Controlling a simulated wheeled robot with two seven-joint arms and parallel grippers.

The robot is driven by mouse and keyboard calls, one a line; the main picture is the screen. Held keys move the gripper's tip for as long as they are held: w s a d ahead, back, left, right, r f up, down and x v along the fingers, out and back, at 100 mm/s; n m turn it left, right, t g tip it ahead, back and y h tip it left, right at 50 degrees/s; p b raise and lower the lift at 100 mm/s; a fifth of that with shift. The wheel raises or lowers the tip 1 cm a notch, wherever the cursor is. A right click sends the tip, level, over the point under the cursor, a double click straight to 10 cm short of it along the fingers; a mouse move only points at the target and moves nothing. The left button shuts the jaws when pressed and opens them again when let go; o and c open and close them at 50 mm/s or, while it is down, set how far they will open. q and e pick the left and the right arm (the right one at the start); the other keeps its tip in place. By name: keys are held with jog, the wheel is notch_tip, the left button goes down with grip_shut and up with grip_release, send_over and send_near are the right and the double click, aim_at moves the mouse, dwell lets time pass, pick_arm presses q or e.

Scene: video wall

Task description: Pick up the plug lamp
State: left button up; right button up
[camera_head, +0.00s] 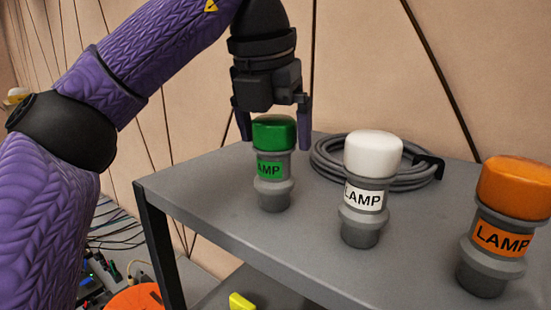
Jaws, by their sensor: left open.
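Three plug lamps stand upright on a grey table (215,195). The green-topped lamp (273,165) is at the left, the white-topped lamp (368,185) is in the middle, and the orange-topped lamp (500,225) is at the right, nearest me. Each has a grey body and a "LAMP" label. My left gripper (274,135) is open and points down over the green lamp, with its purple fingers to either side of the lamp's top. I cannot tell whether the fingers touch it. My right gripper is not in view.
A coiled grey cable (325,155) lies behind the white lamp. A tan wall stands close behind the table. Cables and an orange object (135,298) are low at the left, and a yellow piece (241,301) is below the table's front edge. The tabletop's left part is clear.

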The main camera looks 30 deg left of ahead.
pick_arm(q)
jog(key=shift+x, duration=1)
jog(key=shift+s, duration=0.15)
jog(key=c, duration=1.3)
